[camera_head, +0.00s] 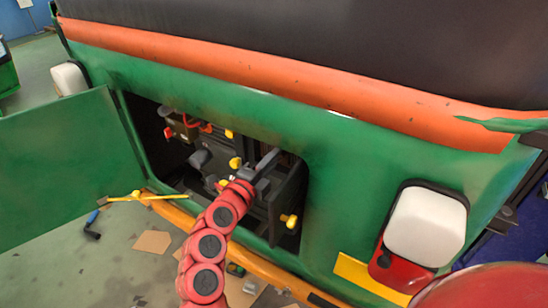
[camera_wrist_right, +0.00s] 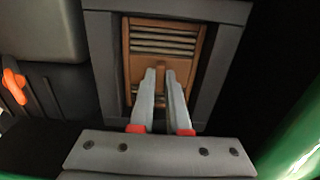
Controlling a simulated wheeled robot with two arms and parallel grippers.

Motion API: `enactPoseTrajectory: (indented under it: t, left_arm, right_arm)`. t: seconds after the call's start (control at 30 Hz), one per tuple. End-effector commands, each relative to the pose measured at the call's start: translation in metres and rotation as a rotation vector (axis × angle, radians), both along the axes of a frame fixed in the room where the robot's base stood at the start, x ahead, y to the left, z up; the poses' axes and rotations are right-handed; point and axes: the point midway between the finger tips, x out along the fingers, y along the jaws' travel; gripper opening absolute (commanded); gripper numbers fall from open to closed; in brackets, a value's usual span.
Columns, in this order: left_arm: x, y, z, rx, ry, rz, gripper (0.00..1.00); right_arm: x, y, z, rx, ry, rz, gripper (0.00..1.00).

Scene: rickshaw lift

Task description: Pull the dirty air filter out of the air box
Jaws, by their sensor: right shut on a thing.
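The dirty air filter (camera_wrist_right: 166,27) is brown with pale pleats. In the right wrist view it sits inside the dark grey frame of the air box (camera_wrist_right: 222,50). My right gripper (camera_wrist_right: 162,73) has its two fingers on either side of a small brown tab on the filter's face and is shut on it. In the head view my right arm reaches into the open bay, and the right gripper (camera_head: 268,162) is at the air box (camera_head: 287,190). The filter is hidden there. My left gripper is not in view.
The bay is an opening in the green body (camera_head: 330,190), with an open green panel (camera_head: 65,165) at its left. Yellow knobs (camera_head: 290,221) stick out around the box. An orange bumper (camera_head: 255,265) runs below. Tools and cardboard scraps (camera_head: 152,241) lie on the floor.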

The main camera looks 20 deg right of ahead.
Motion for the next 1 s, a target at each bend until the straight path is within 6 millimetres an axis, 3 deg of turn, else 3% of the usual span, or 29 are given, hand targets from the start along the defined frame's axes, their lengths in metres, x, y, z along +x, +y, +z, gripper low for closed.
enactPoseTrajectory:
  t: [0.27, 1.0]
  left_arm:
    - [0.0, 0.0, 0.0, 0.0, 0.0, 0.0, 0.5]
    - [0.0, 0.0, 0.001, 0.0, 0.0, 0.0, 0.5]
  right_arm:
    - [-0.001, 0.002, 0.0, 0.001, 0.001, 0.0, 0.0]
    - [-0.026, 0.034, 0.0, 0.001, 0.001, 0.002, 0.0]
